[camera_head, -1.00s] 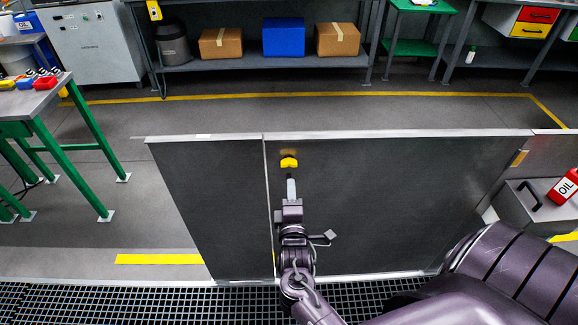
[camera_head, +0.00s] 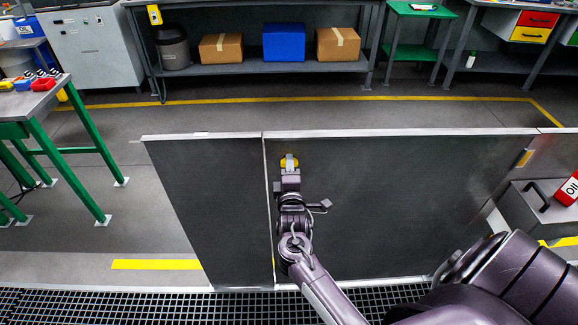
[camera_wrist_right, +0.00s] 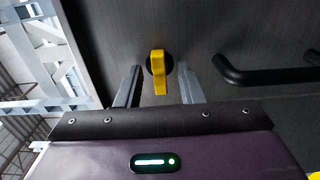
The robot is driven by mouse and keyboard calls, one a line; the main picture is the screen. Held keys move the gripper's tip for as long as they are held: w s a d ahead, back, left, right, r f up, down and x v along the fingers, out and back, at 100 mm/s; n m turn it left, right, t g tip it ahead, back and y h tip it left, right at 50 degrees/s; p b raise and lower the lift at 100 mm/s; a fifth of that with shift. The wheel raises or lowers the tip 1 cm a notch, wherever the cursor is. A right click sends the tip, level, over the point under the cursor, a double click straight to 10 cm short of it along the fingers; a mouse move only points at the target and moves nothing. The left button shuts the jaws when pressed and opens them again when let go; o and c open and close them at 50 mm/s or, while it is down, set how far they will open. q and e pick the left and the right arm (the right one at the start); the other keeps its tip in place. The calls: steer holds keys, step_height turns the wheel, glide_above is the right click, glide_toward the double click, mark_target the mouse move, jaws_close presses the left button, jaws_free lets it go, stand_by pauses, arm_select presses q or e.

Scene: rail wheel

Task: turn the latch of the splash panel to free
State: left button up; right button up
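The splash panel (camera_head: 400,205) is a wide dark upright panel with a light metal frame. Its yellow latch (camera_head: 289,160) sits near the panel's upper left corner, by the seam with the narrower panel. In the right wrist view the latch (camera_wrist_right: 158,71) is a yellow handle on a dark round base, its long end pointing down in the picture. My right gripper (camera_wrist_right: 158,84) is open, one finger on each side of the latch, with a visible gap to each. In the head view my right gripper (camera_head: 289,166) partly covers the latch. My left gripper is not in view.
A black bar handle (camera_wrist_right: 265,72) is on the panel to the right of the latch in the wrist view. A narrower dark panel (camera_head: 210,200) adjoins on the left. A grey box (camera_head: 525,215) with a red oil can (camera_head: 568,188) stands at right. Floor behind the panels is clear.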

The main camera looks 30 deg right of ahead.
jaws_close()
steer(key=m, duration=0.4)
steer(key=shift+m, duration=0.4)
